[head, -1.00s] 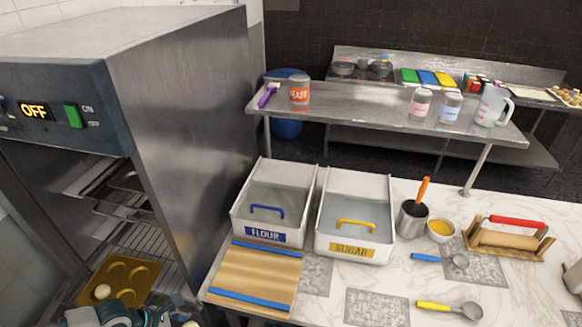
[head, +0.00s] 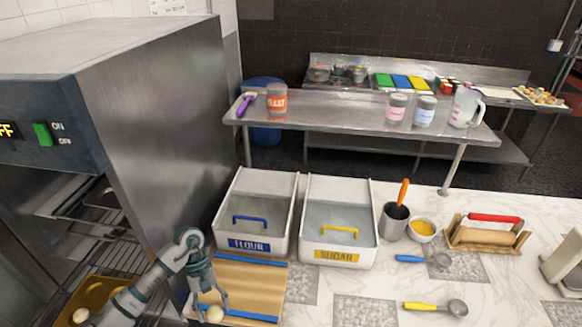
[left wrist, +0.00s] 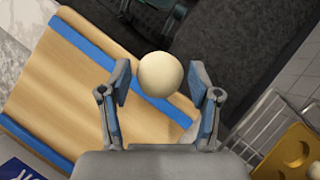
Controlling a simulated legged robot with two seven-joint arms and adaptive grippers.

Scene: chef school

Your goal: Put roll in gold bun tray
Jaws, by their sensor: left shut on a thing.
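A small pale round roll (head: 215,314) is between the fingers of my left gripper (head: 208,300), over the near edge of the wooden board. In the left wrist view the roll (left wrist: 161,74) sits between the fingertips of the gripper (left wrist: 164,90), which is shut on it. The gold bun tray (head: 98,290) is on an oven rack at the lower left, partly hidden by my left arm. Another pale roll (head: 80,316) lies in it. A corner of the tray (left wrist: 290,160) shows at the right in the left wrist view. My right gripper is not in view.
The metal oven's side wall (head: 170,120) stands between tray and counter. The wooden board (head: 250,285) has blue strips. Behind it are the flour bin (head: 250,243) and sugar bin (head: 338,254).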

